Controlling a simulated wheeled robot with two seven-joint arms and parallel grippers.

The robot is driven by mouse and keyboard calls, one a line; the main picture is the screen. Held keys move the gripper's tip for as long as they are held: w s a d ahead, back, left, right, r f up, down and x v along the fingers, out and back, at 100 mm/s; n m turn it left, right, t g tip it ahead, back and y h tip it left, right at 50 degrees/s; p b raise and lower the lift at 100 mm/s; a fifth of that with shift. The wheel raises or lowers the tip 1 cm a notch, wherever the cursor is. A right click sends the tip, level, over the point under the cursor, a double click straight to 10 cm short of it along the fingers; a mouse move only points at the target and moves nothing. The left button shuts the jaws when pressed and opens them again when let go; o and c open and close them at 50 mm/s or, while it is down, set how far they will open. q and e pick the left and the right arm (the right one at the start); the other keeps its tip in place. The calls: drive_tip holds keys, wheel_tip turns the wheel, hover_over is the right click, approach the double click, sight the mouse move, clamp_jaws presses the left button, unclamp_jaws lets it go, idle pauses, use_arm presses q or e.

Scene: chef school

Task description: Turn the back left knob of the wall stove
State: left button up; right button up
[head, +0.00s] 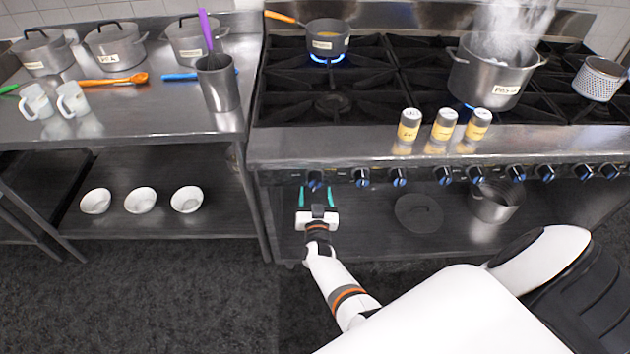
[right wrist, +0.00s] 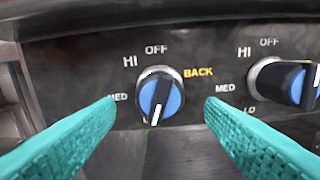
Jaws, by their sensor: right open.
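The wall stove (head: 285,150) stands at the right, with a row of blue-and-black knobs along its front. The leftmost knob (head: 314,178) is at the stove's left end. In the right wrist view this knob (right wrist: 160,97) has a yellow BACK label beside it, and its white pointer line points down, near the bottom of the dial. My right gripper (head: 316,192) is open in front of it. Its teal fingers stand on the knob's left and right, apart from it in the right wrist view. My left gripper is not in view.
A small orange-handled pot (head: 328,38) sits over a blue flame on the back left burner. A steaming pasta pot (head: 490,80) and several shakers (head: 444,125) stand on the stove. A neighbouring knob (right wrist: 290,82) is close on the right. A steel table (head: 150,115) stands left.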

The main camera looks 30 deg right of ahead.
drive_tip(key=p+v, duration=0.2)
drive_tip(key=v, duration=0.5)
drive_tip(key=shift+a, duration=0.15)
drive_tip(key=shift+s, duration=0.1)
